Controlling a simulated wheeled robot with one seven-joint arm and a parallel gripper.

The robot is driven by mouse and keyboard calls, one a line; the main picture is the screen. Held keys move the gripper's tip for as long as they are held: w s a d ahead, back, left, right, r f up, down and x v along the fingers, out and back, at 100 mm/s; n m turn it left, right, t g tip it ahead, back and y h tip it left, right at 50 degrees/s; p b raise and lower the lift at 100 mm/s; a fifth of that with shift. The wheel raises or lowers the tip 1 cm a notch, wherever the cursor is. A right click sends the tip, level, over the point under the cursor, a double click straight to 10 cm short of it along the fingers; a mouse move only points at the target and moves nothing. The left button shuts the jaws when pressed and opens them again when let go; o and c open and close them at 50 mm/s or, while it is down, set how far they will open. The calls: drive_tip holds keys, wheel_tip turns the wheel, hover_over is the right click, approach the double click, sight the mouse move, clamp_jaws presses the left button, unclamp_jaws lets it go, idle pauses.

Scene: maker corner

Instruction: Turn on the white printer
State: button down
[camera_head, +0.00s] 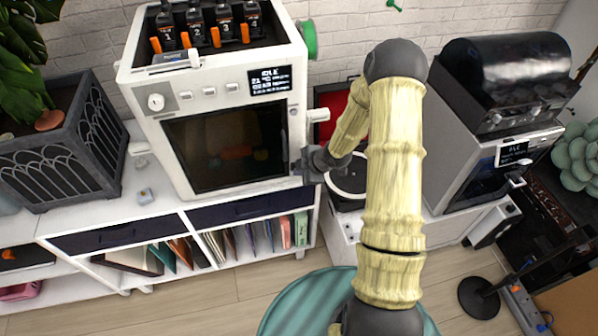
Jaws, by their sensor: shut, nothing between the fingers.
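The white printer (158,135) stands on a white shelf unit left of centre. Its front has a dark window (227,152), a round knob (155,102), several small square buttons and a small lit display (270,81) with white text, apparently reading "IDLE". Black bottles with orange parts stand in its top. My gripper (300,165) is shut and empty at the right front edge of the white printer, by the lower right of the window. I cannot tell whether it touches the printer. My arm comes from the lower right, across the middle of the view.
A second, grey and black printer (452,150) with a lit display stands at the right. A plant in a dark planter (50,160) is at the left. A green spool (308,39) sits at the white printer's right side. A turntable-like black disc (350,180) lies behind my arm.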

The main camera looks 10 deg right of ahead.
drive_tip(key=shift+s+r+p, duration=0.25)
drive_tip(key=shift+r+p, duration=0.45)
drive_tip(key=shift+r, duration=0.2)
drive_tip(key=shift+f, duration=0.15)
drive_tip(key=s+d+r+b, duration=0.2)
drive_tip(key=s+r, duration=0.4)
drive_tip(key=s, duration=0.4)
drive_tip(key=shift+d+r, duration=0.25)
drive_tip(key=shift+d, duration=0.65)
drive_tip(key=shift+s+r, duration=0.1)
drive_tip(key=shift+s, duration=0.05)
